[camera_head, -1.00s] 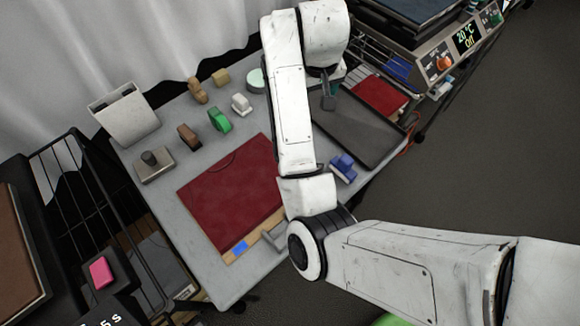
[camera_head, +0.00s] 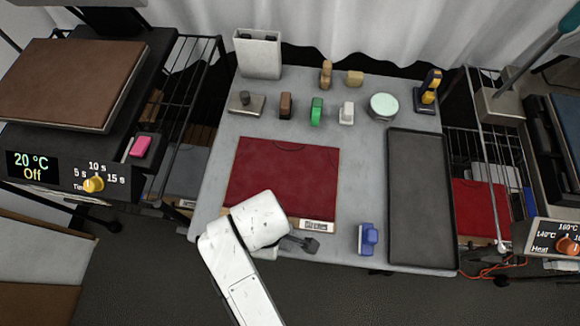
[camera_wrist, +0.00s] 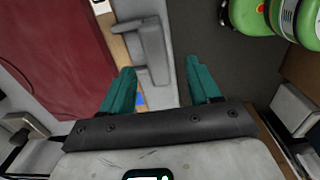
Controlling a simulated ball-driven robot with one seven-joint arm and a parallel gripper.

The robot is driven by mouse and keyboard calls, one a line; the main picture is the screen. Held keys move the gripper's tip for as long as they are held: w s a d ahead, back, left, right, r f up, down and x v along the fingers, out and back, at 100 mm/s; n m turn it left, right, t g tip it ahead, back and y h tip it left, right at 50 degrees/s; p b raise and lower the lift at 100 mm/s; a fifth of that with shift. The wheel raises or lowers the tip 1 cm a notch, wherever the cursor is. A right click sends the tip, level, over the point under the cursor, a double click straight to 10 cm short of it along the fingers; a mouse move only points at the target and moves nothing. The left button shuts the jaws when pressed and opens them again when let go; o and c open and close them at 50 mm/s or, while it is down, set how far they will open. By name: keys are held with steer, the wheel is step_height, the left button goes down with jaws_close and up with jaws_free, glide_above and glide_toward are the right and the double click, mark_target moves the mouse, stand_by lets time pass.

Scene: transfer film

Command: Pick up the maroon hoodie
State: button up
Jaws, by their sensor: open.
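A flat piece of maroon fabric (camera_head: 283,175), seemingly the folded hoodie, lies on a thin board with a pale front strip, left of the middle of the grey table. Its maroon surface fills the upper left of the wrist view (camera_wrist: 62,55). A similar red piece (camera_head: 472,208) lies on the rack at the right. My gripper (camera_wrist: 160,85) is open, with its two teal fingers apart and nothing between them. It is near the table's front edge, beside the maroon fabric and not touching it.
A grey handle (camera_wrist: 153,50) is at the table edge just ahead of my fingers. A dark tray (camera_head: 420,190) and a blue object (camera_head: 368,239) are to the right. Several small items stand behind the fabric. Green containers (camera_wrist: 300,20) show in the wrist view. Heat presses flank the table.

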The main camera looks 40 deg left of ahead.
steer(key=shift+w+a+f+p, duration=0.1)
steer(key=shift+f+p, duration=0.05)
steer(key=shift+f, duration=1.75)
steer(key=shift+w+a+f+p, duration=0.1)
steer(key=shift+f+p, duration=0.05)
steer(key=shift+f, duration=1.7)
steer(key=shift+c, duration=0.4)
jaws_close()
